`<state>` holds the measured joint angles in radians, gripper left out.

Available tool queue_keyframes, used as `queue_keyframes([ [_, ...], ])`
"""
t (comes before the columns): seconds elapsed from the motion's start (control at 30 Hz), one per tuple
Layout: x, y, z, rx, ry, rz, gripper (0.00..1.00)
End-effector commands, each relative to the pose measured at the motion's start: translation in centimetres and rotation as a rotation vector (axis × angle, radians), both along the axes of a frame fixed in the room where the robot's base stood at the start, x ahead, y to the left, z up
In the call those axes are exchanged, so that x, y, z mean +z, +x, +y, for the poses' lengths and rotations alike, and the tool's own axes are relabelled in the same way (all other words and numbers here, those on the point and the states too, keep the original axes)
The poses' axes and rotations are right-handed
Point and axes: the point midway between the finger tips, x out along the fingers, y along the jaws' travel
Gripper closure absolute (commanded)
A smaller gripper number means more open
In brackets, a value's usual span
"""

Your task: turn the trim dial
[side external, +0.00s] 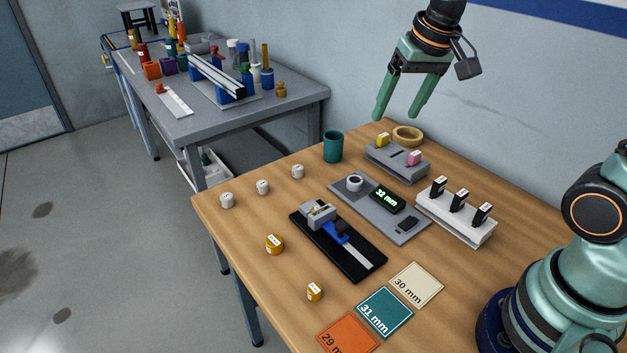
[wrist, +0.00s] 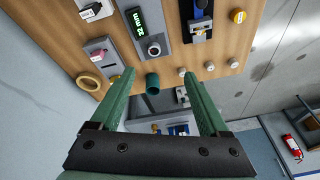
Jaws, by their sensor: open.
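The trim dial (side external: 354,182), a round knob with a white rim and dark centre, stands on a grey panel (side external: 403,231) beside a black display (side external: 387,198) that reads 32 mm in green. The dial also shows in the wrist view (wrist: 154,49), beyond my fingertips. My gripper (side external: 397,116) is open and empty, its two green fingers pointing down, high above the back of the table and well apart from the dial. In the wrist view my gripper (wrist: 158,75) has its fingers spread wide with nothing between them touching.
A teal cup (side external: 333,147), a wooden ring (side external: 408,135) and a grey holder (side external: 396,166) stand near the back. A white rack (side external: 455,219) with black pieces is right of the panel. A black fixture (side external: 352,258) lies in front. Several small knobs stand at the left.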

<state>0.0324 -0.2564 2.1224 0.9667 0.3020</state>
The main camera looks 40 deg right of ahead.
Motion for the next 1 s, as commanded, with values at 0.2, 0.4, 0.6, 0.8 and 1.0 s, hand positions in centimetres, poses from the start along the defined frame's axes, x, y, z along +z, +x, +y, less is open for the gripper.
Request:
queue_keyframes([
  [0.2, -2.6, 4.7, -0.9, -0.185, 0.047, 0.110, 0.21],
  [0.4, -6.4, 8.4, -1.9, -0.360, 0.077, 0.202, 0.21],
  [0.6, -10.1, 10.8, -2.7, -0.496, 0.092, 0.271, 0.21],
  [0.8, -11.9, 11.6, -3.0, -0.554, 0.096, 0.298, 0.21],
  [1.0, -13.6, 11.6, -3.0, -0.558, 0.095, 0.302, 0.21],
])
